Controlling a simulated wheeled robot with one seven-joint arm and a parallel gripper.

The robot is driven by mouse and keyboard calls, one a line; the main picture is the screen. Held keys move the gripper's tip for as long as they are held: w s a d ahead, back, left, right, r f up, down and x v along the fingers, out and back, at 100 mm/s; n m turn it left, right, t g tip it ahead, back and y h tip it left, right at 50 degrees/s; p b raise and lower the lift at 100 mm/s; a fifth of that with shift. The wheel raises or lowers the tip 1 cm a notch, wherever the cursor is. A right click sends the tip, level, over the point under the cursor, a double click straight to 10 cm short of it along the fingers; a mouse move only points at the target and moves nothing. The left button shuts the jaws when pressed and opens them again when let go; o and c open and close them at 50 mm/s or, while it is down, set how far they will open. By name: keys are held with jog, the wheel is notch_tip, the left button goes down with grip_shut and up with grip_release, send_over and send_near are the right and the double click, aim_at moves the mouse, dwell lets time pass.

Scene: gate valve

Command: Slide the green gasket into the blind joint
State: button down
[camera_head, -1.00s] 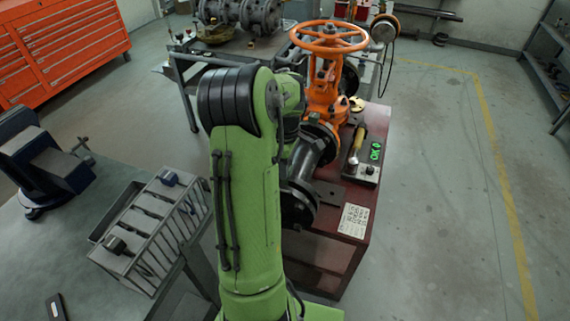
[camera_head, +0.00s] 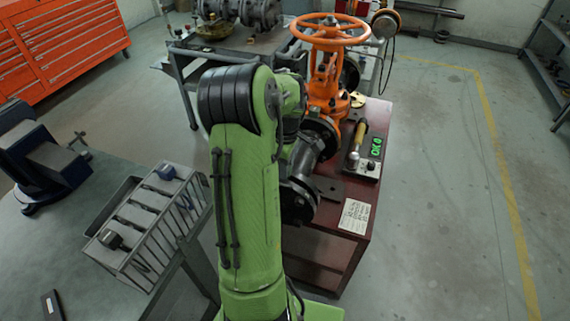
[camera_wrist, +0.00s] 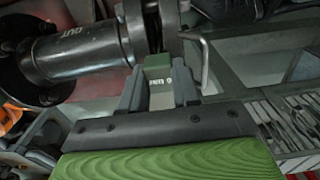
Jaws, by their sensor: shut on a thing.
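In the wrist view, my gripper (camera_wrist: 158,92) is shut on the tab of the green gasket (camera_wrist: 157,62), a small green block above a pale lettered piece. The blind joint (camera_wrist: 153,22) is the narrow gap between two dark flanges, just above the tab. The gasket's far part is hidden or too dark to make out, so I cannot tell how deep it sits in the gap. In the head view, the black flanged pipe (camera_head: 305,160) runs from the orange valve (camera_head: 325,85). My arm hides my gripper and the gasket there.
A bent metal rod (camera_wrist: 204,62) stands close right of my gripper. The red bench (camera_head: 330,248) carries a yellow-handled tool (camera_head: 358,138), a box with a green display (camera_head: 372,152) and a paper label (camera_head: 355,216). A grey slotted rack (camera_head: 150,225) stands to the left.

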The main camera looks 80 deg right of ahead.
jog(key=shift+f+b, duration=0.3)
jog(key=shift+f, duration=0.2)
jog(key=c, duration=0.7)
grip_release()
jog(key=shift+c, duration=0.2)
notch_tip(320, 180, up, 16)
jog(key=p, duration=0.4)
jog(key=shift+p, duration=0.3)
jog(key=shift+f, duration=0.1)
